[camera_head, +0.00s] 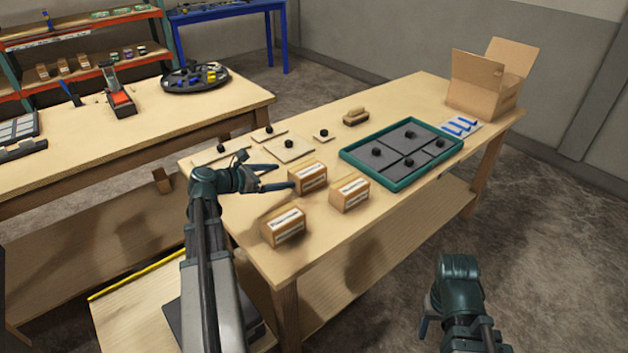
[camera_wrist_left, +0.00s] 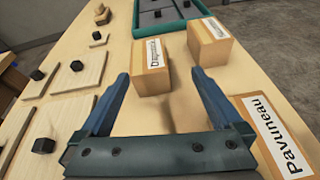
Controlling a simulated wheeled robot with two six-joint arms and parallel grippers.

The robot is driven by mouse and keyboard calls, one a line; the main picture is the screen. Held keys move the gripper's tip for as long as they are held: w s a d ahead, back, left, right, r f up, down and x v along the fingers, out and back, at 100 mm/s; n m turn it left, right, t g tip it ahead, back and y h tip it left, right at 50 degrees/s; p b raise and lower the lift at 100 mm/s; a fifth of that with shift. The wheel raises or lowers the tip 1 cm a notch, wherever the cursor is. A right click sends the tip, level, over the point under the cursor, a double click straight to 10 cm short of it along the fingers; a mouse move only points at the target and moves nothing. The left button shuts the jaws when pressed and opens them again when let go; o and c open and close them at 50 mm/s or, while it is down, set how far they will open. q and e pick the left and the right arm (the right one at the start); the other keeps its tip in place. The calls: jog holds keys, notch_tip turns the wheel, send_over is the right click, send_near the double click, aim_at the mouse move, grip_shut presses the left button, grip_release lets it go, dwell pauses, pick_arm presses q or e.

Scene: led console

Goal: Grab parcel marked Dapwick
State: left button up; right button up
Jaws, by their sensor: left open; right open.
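Three brown parcels with white labels stand on the wooden table. The back left parcel (camera_head: 310,177) has a label that starts with D and looks like Dapwick, though it is blurred; it also shows in the left wrist view (camera_wrist_left: 153,80). The right parcel (camera_head: 349,194) has a label too small to read. The front parcel (camera_head: 283,227) reads Pavuneau in the left wrist view (camera_wrist_left: 277,137). My left gripper (camera_head: 285,176) is open and empty, its fingers pointing at the D parcel, just short of it. My right gripper (camera_head: 427,314) is open, low at the right, off the table, and partly hidden.
A green-rimmed tray (camera_head: 392,183) with black-knobbed panels lies right of the parcels. Flat wooden plates (camera_head: 290,150) with black knobs lie behind them. An open cardboard box (camera_head: 484,97) stands at the far right end. Another table (camera_head: 150,130) stands at the left.

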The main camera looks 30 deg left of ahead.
aim_at(306, 169)
pick_arm(q)
jog(key=shift+n+t, duration=0.4)
jog(key=shift+n, duration=0.3)
jog(key=w+f+b, duration=0.1)
jog(key=w, duration=0.1)
jog(key=w+b, duration=0.1)
jog(key=w, duration=0.1)
jog(key=w+f+b, duration=0.1)
jog(key=w, duration=0.1)
jog(key=shift+w+d+f, duration=0.1)
jog(key=shift+w+f, duration=0.15)
jog(key=shift+f, duration=0.05)
jog(key=shift+w+d+f, duration=0.1)
jog(key=shift+w+d, duration=0.2)
jog(key=shift+w, duration=0.15)
pick_arm(e)
jog(key=shift+w+d+f, duration=0.1)
jog(key=shift+w+f, duration=0.05)
jog(key=shift+f, duration=0.8)
jog(key=shift+w+f, duration=0.1)
jog(key=shift+f, duration=0.8)
pick_arm(q)
jog(key=b+x, duration=0.1)
jog(key=x, duration=0.4)
jog(key=shift+f+b, duration=0.15)
jog(key=shift+b, duration=0.25)
jog(key=c, duration=1.5)
pick_arm(e)
jog(key=shift+f, duration=0.8)
